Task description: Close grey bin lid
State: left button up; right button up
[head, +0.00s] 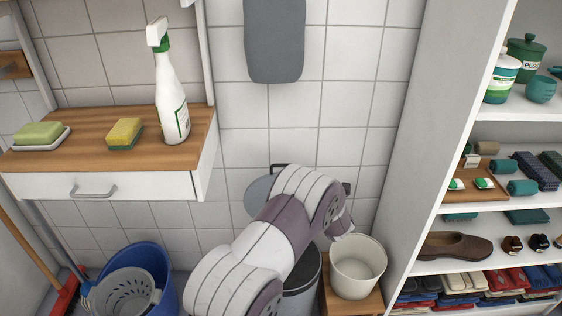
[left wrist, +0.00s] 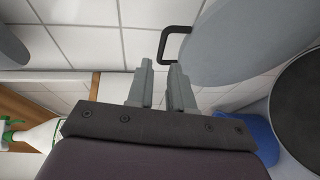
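The grey bin (head: 302,290) stands on the floor, partly hidden behind my left arm. Its round grey lid (head: 260,195) is raised and upright against the tiled wall, partly covered by my arm. In the left wrist view the lid (left wrist: 245,40) fills the upper right, with a black loop handle (left wrist: 166,45) on its edge. The bin's dark round top (left wrist: 305,110) shows at the right edge there. My left gripper (left wrist: 161,66) has its two fingers apart with nothing between them, near the handle and not visibly touching it. The head view hides its fingers behind the arm. My right gripper is out of view.
A white bucket (head: 357,268) on a wooden stool stands right of the bin. A blue tub (head: 150,262) with a grey basket is left. A full shelving unit (head: 415,200) borders the right.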

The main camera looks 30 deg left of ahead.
pick_arm(q)
jog(key=x, duration=0.3)
jog(key=b+x, duration=0.1)
jog(key=x, duration=0.2)
jog(key=b+x, duration=0.1)
jog(key=x, duration=0.2)
jog(key=shift+w+a+f, duration=0.2)
jog(key=shift+f, duration=0.15)
jog(key=shift+w+a, duration=0.25)
jog(key=shift+a, duration=0.15)
jog(key=shift+r, duration=0.1)
grip_shut()
